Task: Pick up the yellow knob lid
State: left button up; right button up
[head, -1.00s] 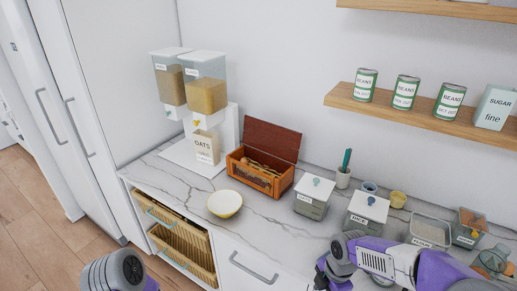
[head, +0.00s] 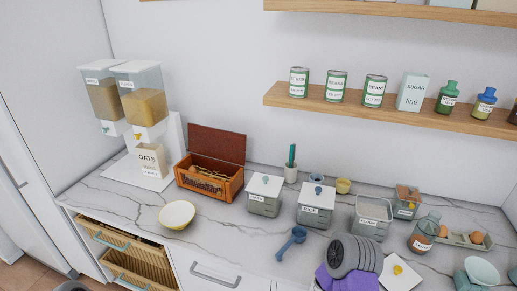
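The lid with the yellow knob is a flat white square lid (head: 402,277) on the counter at the lower right, with its small yellow knob (head: 398,270) facing up. Part of my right arm, purple with a ribbed grey joint, stands just left of the lid and partly covers its edge. No fingers of my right gripper show, and I cannot tell whether the arm touches the lid. My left gripper is out of view; only a small grey piece shows at the bottom left edge.
A blue scoop (head: 292,243) lies left of my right arm. Two lidded canisters (head: 264,204) (head: 315,216), an open flour container (head: 369,226) and a jar (head: 424,233) stand behind. A wooden box (head: 209,187) and yellow bowl (head: 177,215) are left. A shelf (head: 420,113) overhangs.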

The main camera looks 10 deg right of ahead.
aim_at(396, 276)
jog(key=z, duration=1.85)
jog(key=k, duration=0.5)
jog(key=z, duration=1.05)
jog(key=i, duration=0.75)
jog(key=u, duration=0.25)
